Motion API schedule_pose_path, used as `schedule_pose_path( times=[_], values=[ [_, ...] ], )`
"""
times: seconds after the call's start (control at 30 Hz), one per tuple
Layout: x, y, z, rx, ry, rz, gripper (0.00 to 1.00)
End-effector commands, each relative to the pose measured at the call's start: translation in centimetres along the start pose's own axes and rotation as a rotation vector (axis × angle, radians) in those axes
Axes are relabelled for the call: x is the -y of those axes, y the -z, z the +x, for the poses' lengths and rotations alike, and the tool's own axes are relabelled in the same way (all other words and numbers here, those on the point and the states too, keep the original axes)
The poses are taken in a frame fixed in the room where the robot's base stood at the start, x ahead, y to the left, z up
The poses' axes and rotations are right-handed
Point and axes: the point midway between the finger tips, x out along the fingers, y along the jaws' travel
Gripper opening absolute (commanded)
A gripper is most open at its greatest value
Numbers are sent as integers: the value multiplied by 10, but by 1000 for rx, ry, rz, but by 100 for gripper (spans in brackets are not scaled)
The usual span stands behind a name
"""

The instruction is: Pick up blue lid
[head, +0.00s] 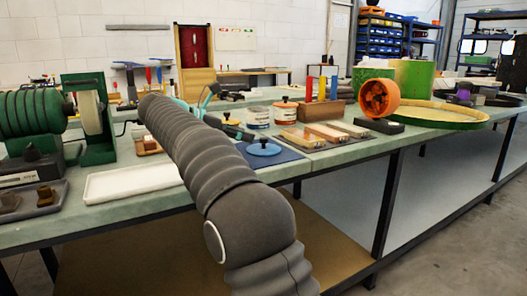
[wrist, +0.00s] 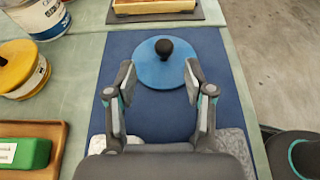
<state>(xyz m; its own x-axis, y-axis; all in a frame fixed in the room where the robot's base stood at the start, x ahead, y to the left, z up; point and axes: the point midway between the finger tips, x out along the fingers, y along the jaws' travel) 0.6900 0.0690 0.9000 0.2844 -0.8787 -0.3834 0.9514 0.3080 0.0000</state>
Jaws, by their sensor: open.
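The blue lid (head: 264,149) is a flat round disc with a black knob on top. It lies on a dark blue mat (head: 284,154) on the bench, right of my arm in the head view. In the wrist view the lid (wrist: 160,66) lies on the mat (wrist: 215,50) just beyond my gripper (wrist: 160,80). My gripper is open and empty, with its two fingers apart and their tips near the left and right edges of the lid. I cannot tell the height of the fingertips above the mat. In the head view my arm hides most of the gripper.
White tins (head: 257,117) stand behind the lid. A yellow lid (wrist: 18,66) and a wooden tray with a green block (wrist: 26,153) lie left of the mat. A white tray (head: 133,183) sits left of my arm. An orange fan-like part (head: 380,97) stands farther right.

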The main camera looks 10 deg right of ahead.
Motion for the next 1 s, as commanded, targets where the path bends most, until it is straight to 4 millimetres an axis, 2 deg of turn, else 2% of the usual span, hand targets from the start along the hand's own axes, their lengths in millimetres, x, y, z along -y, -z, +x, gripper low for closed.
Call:
schedule_pose_path(
  times=[0.1, 0.37, 0.7, 0.93, 0.97, 1.0],
  values=[
    [0, 0, 14, 0, 1, 0, 53],
    [2, -2, 26, 0, 0, 1, 53],
    [6, -5, 68, 0, 1, 0, 53],
    [5, -5, 71, 1, -2, -1, 53],
    [5, -5, 71, 1, -2, 0, 51],
    [5, -5, 71, 1, -2, 0, 41]
  ],
)
